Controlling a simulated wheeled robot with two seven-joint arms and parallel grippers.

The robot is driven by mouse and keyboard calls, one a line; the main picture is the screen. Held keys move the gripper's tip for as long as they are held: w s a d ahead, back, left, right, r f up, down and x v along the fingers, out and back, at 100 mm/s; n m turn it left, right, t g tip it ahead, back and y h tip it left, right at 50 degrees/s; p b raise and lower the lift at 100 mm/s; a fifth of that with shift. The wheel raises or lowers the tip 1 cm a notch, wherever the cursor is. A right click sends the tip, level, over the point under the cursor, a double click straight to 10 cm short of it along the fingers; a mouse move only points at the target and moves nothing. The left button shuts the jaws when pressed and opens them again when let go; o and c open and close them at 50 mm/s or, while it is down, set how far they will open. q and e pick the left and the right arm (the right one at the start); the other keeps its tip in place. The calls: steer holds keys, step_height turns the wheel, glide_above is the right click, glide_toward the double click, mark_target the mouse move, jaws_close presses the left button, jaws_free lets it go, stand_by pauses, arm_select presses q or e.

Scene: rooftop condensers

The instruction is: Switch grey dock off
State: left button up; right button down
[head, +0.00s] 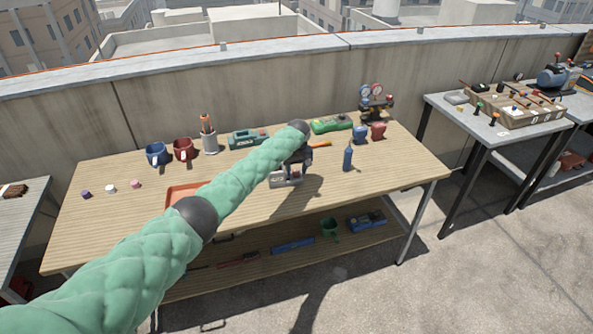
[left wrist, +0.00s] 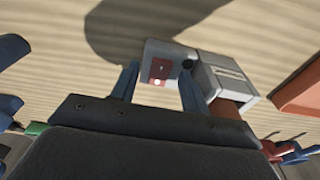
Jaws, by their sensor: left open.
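The grey dock (head: 287,181) sits on the wooden table, partly hidden by my left arm and gripper in the head view. In the left wrist view the grey dock (left wrist: 182,49) shows a red rocker switch (left wrist: 158,71) with a small pale spot at its lower end, and a dark round knob beside it. A lighter grey block with a slot adjoins it on the right. My left gripper (left wrist: 160,70) is open over the dock, its two fingers on either side of the switch area. I cannot tell whether the fingertips touch the dock. My right gripper is not in view.
A green-grey device (head: 247,138), a green device (head: 332,125), mugs (head: 183,150), a blue bottle (head: 348,158) and an orange tray (head: 183,195) stand around on the table. A lower shelf (head: 260,262) holds several items. The table's front right is clear.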

mark_target(297, 178)
arm_select(q)
steer(key=shift+r, duration=0.25)
step_height(297, 178, up, 7)
steer(key=s+b, duration=0.1)
steer(key=b, duration=0.1)
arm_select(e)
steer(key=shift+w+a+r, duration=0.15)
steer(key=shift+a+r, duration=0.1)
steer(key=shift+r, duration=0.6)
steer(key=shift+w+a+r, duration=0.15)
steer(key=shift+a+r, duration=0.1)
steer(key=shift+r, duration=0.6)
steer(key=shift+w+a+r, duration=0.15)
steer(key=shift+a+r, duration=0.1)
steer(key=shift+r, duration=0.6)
arm_select(q)
steer(key=shift+d, duration=0.1)
